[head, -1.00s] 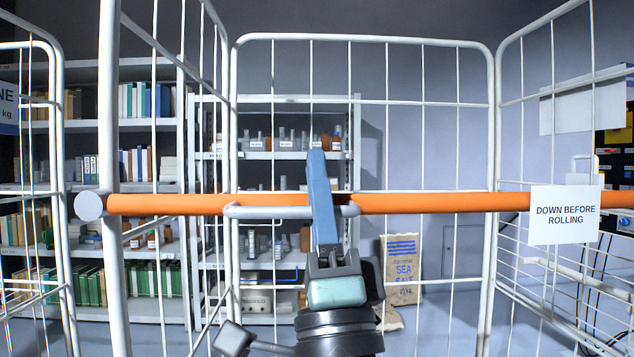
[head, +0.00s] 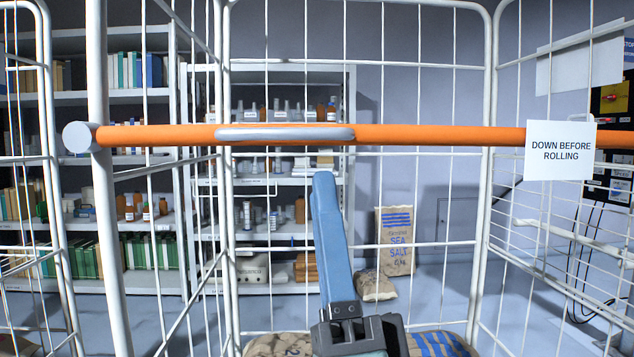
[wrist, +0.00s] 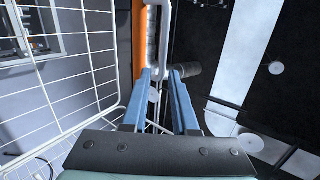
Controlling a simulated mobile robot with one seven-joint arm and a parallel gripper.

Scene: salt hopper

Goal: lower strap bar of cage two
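The orange strap bar (head: 430,136) runs level across the front of the cage (head: 488,110). A grey handle (head: 285,133) is on its middle, a round grey cap (head: 79,137) at its left end. A white sign, DOWN BEFORE ROLLING (head: 560,150), hangs on its right part. My gripper (head: 322,178) is below the bar, its blue fingertip apart from the handle in the head view. In the wrist view its two blue fingers (wrist: 162,76) are apart with nothing held; the bar (wrist: 147,40) and the handle's end (wrist: 168,60) show just beyond the tips.
Sacks (head: 280,345) lie low inside the cage, partly cut off. Behind stand shelves of books (head: 140,95) and bottles (head: 275,175), and a sea salt bag (head: 396,240). Another cage (head: 45,150) stands close on the left. A dark panel with cables (head: 612,150) is at the right.

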